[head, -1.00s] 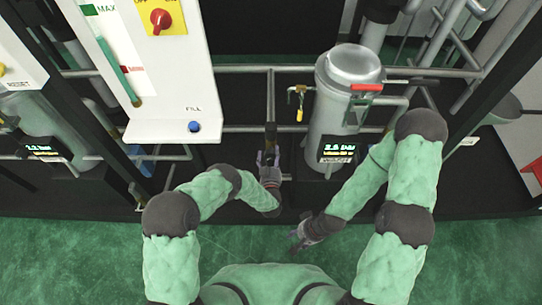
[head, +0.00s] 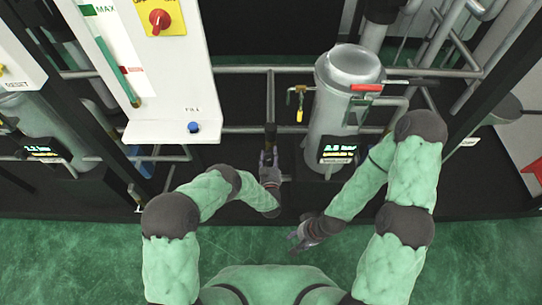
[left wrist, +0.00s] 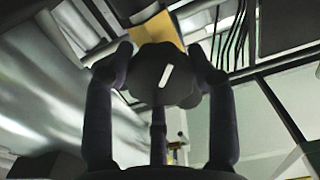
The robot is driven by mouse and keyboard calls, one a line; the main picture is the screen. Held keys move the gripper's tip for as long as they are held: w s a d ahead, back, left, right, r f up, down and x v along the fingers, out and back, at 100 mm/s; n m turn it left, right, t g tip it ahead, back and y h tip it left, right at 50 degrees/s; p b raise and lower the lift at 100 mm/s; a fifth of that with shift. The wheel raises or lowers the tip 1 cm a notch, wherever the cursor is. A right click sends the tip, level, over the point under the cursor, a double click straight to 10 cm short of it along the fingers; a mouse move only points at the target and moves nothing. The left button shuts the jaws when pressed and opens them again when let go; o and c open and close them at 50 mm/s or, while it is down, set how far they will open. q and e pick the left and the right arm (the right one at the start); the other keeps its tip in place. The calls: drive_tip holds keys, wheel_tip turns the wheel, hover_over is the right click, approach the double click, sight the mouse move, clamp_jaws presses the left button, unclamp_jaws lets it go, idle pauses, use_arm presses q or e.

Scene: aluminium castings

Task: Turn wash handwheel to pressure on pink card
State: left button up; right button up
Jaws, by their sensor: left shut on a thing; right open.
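The wash handwheel is a dark lobed knob with a white mark, seen close up in the left wrist view (left wrist: 165,78). In the head view it is a dark shape (head: 270,134) at the end of my left gripper. My left gripper (head: 268,158) is shut on it, one finger on each side, also in the left wrist view (left wrist: 160,85). A display (head: 338,153) with bright digits is on the grey cylinder (head: 335,110) to the right; its digits are too small to read surely. My right gripper (head: 298,238) is open and empty, low near the floor edge. I see no pink card.
A white panel (head: 150,75) with a level gauge, red rotary switch (head: 158,18) and blue button (head: 194,127) stands left of the handwheel. A small valve with a yellow tag (head: 299,114) hangs beside the cylinder. Grey pipes cross behind. Green floor (head: 90,255) is clear.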

use_arm(q)
drive_tip(key=n, duration=0.1)
drive_tip(key=n+b, duration=0.1)
drive_tip(key=n, duration=0.1)
drive_tip(key=n+b, duration=0.1)
drive_tip(key=n, duration=0.1)
drive_tip(key=shift+w+a+r, duration=0.3)
drive_tip(key=shift+w+r, duration=0.05)
drive_tip(key=n, duration=0.2)
drive_tip(key=n+b, duration=0.1)
drive_tip(key=n, duration=0.2)
drive_tip(key=shift+a+r+b, duration=0.1)
drive_tip(key=shift+a+b, duration=0.1)
drive_tip(key=shift+b, duration=0.1)
drive_tip(key=shift+n, duration=0.3)
drive_tip(key=o, duration=1.1)
drive_tip(key=shift+a, duration=0.1)
drive_tip(key=shift+f, duration=0.2)
drive_tip(key=shift+s+f, duration=0.1)
drive_tip(key=shift+s, duration=0.05)
drive_tip(key=shift+s+d, duration=0.25)
drive_tip(key=shift+s, duration=0.2)
drive_tip(key=s, duration=1.1)
drive_tip(key=shift+a, duration=0.1)
